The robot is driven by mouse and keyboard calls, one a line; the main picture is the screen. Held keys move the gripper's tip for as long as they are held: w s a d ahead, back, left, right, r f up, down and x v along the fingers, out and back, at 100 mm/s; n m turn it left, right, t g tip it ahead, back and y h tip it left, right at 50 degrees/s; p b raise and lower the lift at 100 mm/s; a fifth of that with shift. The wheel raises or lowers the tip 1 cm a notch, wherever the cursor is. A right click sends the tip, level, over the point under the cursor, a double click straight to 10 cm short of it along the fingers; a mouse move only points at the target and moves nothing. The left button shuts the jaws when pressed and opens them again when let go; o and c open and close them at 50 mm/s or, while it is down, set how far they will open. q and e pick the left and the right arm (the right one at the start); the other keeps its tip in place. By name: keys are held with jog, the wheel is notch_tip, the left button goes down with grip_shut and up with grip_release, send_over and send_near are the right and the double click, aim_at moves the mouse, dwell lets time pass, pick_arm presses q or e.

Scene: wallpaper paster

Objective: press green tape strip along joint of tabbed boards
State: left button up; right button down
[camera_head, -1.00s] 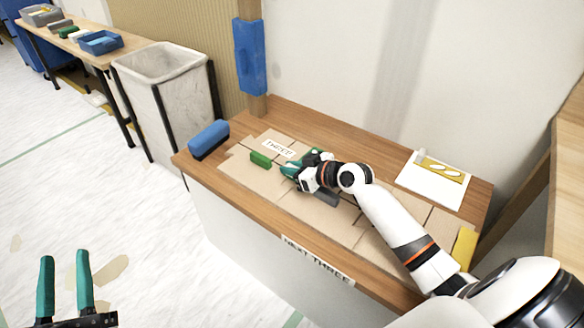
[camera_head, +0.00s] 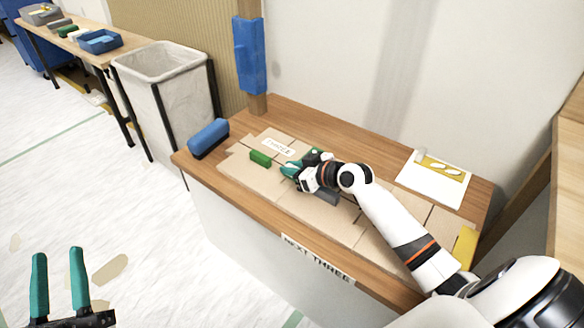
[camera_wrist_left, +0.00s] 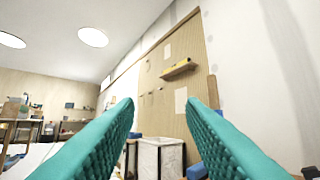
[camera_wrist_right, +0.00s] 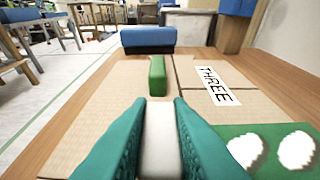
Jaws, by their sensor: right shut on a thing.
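Flat tan tabbed boards (camera_head: 255,180) lie fitted together on the wooden table, with dark joint lines between them. A small green piece, seemingly the tape strip (camera_head: 260,159), lies on the boards just left of my right gripper. In the right wrist view the green piece (camera_wrist_right: 157,76) is straight ahead, beside a joint line. My right gripper (camera_head: 288,171) is low over the boards, its teal fingers shut on a pale grey-white thing (camera_wrist_right: 160,135). Whether that thing touches the green piece, I cannot tell. My left gripper (camera_head: 60,283) is open and empty, away from the table.
A "THREE" label (camera_wrist_right: 218,86) lies on the boards. A green card with white blobs (camera_wrist_right: 265,150) is right of my right gripper. A blue block (camera_head: 208,138) stands at the table's left end. A white sheet (camera_head: 433,180) lies back right. A bin (camera_head: 160,65) stands beyond.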

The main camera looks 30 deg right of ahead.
pick_arm(q)
jog(key=shift+s+r+t+h+b, duration=0.3)
jog(key=shift+s+r+t, duration=0.2)
jog(key=shift+r+t, duration=0.15)
jog(key=shift+s+r+t+h+b, duration=0.15)
jog(key=shift+s+r+t+h, duration=0.15)
jog(key=shift+s+r+t, duration=0.35)
pick_arm(e)
jog(key=shift+f, duration=0.6)
pick_arm(q)
jog(key=shift+w+r, duration=0.1)
jog(key=shift+w, duration=0.05)
pick_arm(e)
jog(key=c, duration=1.3)
grip_release()
jog(key=shift+o, duration=0.2)
pick_arm(q)
jog(key=shift+w+y, duration=0.1)
jog(key=shift+y, duration=0.2)
pick_arm(e)
jog(key=shift+r, duration=0.15)
